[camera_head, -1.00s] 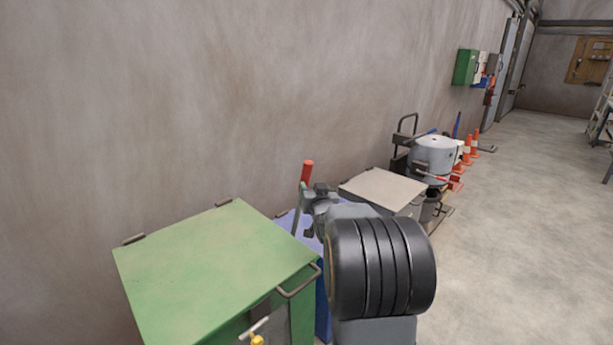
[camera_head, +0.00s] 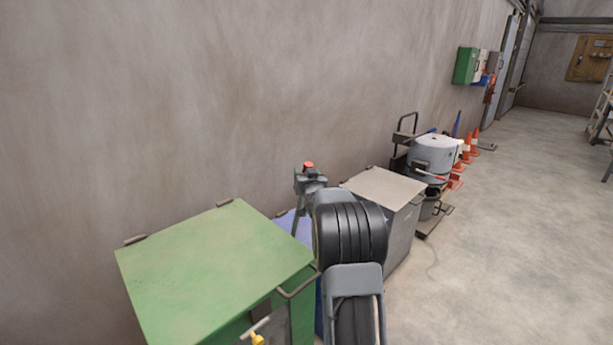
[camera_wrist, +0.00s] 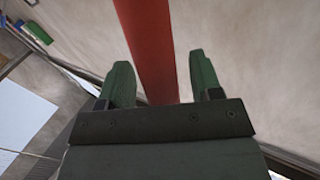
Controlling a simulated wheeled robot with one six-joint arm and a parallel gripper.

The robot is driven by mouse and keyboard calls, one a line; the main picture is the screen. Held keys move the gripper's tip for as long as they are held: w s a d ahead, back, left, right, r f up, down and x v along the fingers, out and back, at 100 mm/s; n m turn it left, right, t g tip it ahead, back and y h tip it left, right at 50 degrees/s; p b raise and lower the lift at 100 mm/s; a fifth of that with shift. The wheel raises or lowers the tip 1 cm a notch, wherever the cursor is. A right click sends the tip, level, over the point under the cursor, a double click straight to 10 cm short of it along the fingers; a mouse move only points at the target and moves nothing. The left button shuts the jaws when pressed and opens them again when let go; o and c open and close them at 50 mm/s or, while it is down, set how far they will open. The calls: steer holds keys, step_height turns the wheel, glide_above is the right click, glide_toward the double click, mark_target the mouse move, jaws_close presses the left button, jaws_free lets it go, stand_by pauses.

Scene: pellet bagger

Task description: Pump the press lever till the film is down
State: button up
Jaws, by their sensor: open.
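The lever's red handle (camera_head: 309,165) shows only its top end in the head view, above my gripper (camera_head: 310,182). Its lower part is hidden behind my gripper and arm. In the wrist view the red handle (camera_wrist: 148,35) runs between the two green fingertips of my gripper (camera_wrist: 160,65). The jaws are open, with a finger on each side of the handle and a visible gap on both sides. A blue-topped unit (camera_head: 286,222) stands below, mostly hidden by the green cabinet and my arm. I cannot make out the film.
A green cabinet (camera_head: 215,265) with a bar handle stands at the front left. A grey box (camera_head: 390,190) is to the right, with a round grey drum (camera_head: 434,152) and orange cones (camera_head: 466,150) beyond it. The wall is close behind. The floor on the right is open.

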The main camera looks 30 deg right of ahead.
jaws_close()
steer(key=s+d+f+m+t+h+b, duration=0.2)
steer(key=s+f+b, duration=0.8)
steer(key=b, duration=0.7)
steer(key=s+d+f+m+t+h+b, duration=0.2)
steer(key=s+f+m+h+b, duration=0.2)
steer(key=s+f+b, duration=0.6)
steer(key=s+m+b, duration=0.1)
steer(key=s+b, duration=0.5)
steer(key=b, duration=0.1)
steer(key=shift+d+m+t+h+b, duration=0.3)
steer(key=shift+d+m+t+h, duration=0.05)
steer(key=shift+m+t+h, duration=0.05)
jaws_free()
steer(key=p+v, duration=0.1)
steer(key=v, duration=1.2)
steer(key=shift+s+f, duration=0.2)
